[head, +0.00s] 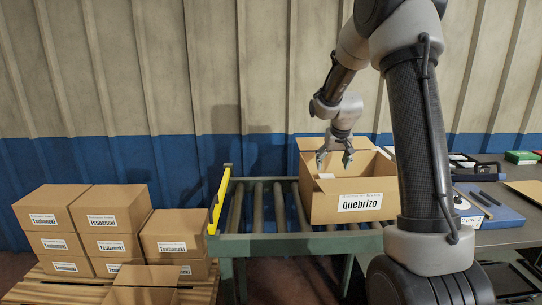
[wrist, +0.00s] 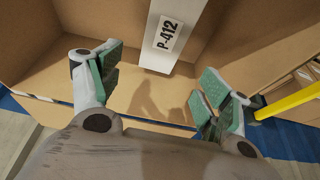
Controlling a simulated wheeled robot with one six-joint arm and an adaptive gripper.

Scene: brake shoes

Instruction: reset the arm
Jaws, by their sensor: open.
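My gripper (head: 334,158) is over the open top of the cardboard box labelled Quebrizo (head: 325,207), which stands on the roller conveyor. The wrist view shows my gripper (wrist: 155,85) with its green-padded fingers wide apart and nothing between them. A white carton labelled P-412 (wrist: 170,38) lies inside the box, beyond the fingertips and apart from them. In the head view only a small white part of the carton (head: 326,176) shows at the box opening. My arm bends down to the box from the right.
The roller conveyor (head: 245,243) has a yellow end bar (head: 219,201) on its left. Stacked cardboard boxes (head: 110,221) stand on a wooden pallet at the left. A workbench (head: 507,238) with a blue case (head: 486,205) is at the right. The rollers left of the Quebrizo box are bare.

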